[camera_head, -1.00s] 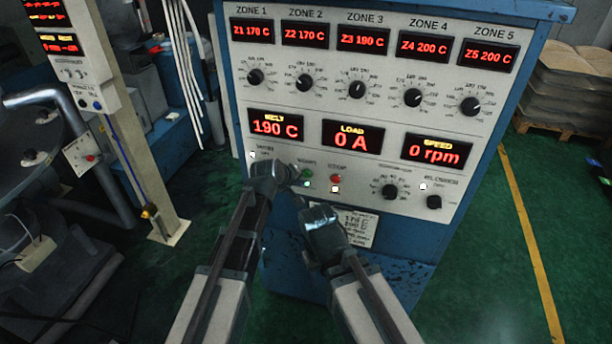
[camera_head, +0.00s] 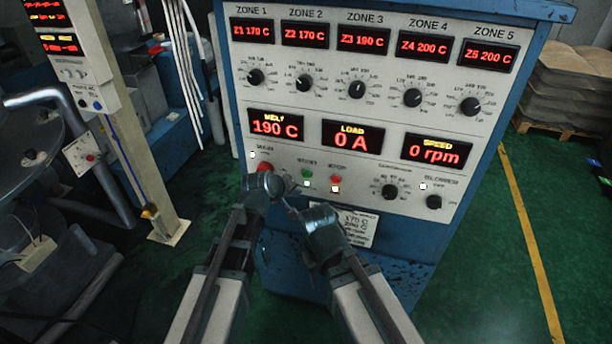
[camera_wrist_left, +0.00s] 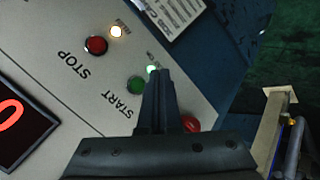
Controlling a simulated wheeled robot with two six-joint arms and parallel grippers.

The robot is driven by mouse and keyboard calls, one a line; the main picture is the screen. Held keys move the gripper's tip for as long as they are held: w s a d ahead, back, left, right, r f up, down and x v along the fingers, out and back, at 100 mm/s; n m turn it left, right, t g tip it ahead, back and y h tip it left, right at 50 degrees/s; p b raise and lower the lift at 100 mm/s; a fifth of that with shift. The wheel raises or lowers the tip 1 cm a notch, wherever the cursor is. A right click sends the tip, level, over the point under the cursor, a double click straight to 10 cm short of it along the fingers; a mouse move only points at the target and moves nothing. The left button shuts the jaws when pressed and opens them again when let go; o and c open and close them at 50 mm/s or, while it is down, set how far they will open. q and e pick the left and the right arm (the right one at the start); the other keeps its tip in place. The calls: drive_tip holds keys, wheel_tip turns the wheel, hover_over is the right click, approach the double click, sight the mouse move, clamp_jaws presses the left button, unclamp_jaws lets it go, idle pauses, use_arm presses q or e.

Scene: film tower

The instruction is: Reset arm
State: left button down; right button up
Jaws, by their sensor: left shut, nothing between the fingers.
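My left gripper (camera_head: 286,184) is in front of the lower left part of the control panel (camera_head: 385,125) in the head view. In the left wrist view its fingers (camera_wrist_left: 160,72) are together with nothing between them, beside the green START button (camera_wrist_left: 137,85). I cannot tell whether they touch the panel. The red MAIN switch (camera_head: 265,166) shows just above my left gripper in the head view. My right gripper (camera_head: 293,208) is beside the left one, a little lower and to the right. Its fingers are too small and dark to read.
The red STOP button (camera_head: 336,181) and a white label (camera_head: 358,228) are close to my grippers. A post (camera_head: 130,130) stands to the left, with machinery behind. Stacked sacks (camera_head: 575,85) lie on a pallet at the right. Green floor (camera_head: 490,280) is clear at the lower right.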

use_arm(q)
drive_tip(key=s+a+f+m+g+y, duration=0.2)
drive_tip(key=s+f+m+g+y, duration=0.1)
drive_tip(key=s, duration=0.9)
drive_tip(key=s+a+f+m+g+y, duration=0.2)
drive_tip(key=s+m+g, duration=0.3)
drive_tip(key=s, duration=0.8)
drive_tip(key=shift+a+f+m+y, duration=0.45)
drive_tip(key=shift+f+m, duration=0.25)
drive_tip(key=shift+m, duration=0.4)
